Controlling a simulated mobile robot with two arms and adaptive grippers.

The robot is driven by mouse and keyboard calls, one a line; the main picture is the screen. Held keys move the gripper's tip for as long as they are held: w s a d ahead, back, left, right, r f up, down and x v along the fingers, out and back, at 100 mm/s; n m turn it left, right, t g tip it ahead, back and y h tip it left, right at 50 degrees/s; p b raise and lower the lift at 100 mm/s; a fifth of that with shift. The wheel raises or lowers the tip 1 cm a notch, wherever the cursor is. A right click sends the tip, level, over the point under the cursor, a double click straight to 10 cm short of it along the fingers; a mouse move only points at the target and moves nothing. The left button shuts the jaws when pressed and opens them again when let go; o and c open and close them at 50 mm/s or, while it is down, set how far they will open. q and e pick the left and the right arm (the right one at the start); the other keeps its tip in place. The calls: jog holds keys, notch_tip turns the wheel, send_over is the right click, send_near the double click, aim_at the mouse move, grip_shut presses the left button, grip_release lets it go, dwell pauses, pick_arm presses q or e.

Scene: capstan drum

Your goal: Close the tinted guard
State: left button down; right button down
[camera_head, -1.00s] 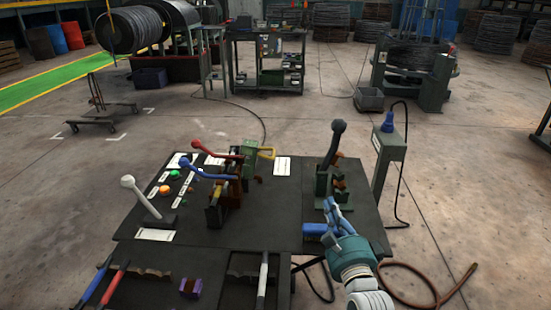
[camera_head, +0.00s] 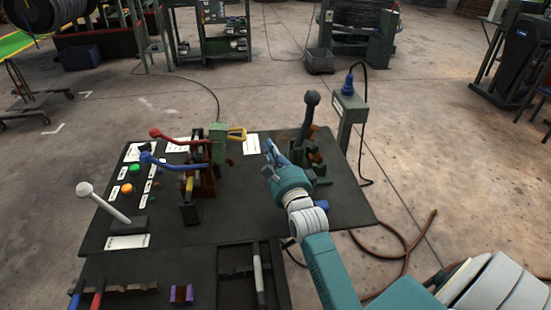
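I cannot pick out a tinted guard for certain in the head view. My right gripper (camera_head: 269,151) has blue fingers and a teal wrist. It reaches in from the lower right, over the dark control table (camera_head: 260,205), just left of the green bracket with the black-knobbed lever (camera_head: 309,110). Its fingers are small and seen from behind, so I cannot tell how far apart they are or whether they touch the bracket. My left gripper is out of view.
Red (camera_head: 170,136) and blue (camera_head: 175,163) levers and a yellow-handled green block (camera_head: 218,135) stand left of my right gripper. A white-knobbed lever (camera_head: 105,205) is farther left. A green post (camera_head: 347,112) stands behind the table. A brown hose (camera_head: 400,255) lies on the floor.

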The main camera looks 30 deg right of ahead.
jog(key=w+a, duration=0.1)
jog(key=w+a+r, duration=0.1)
jog(key=w+a+p, duration=0.1)
jog(key=shift+r, duration=0.3)
jog(key=shift+s, duration=0.1)
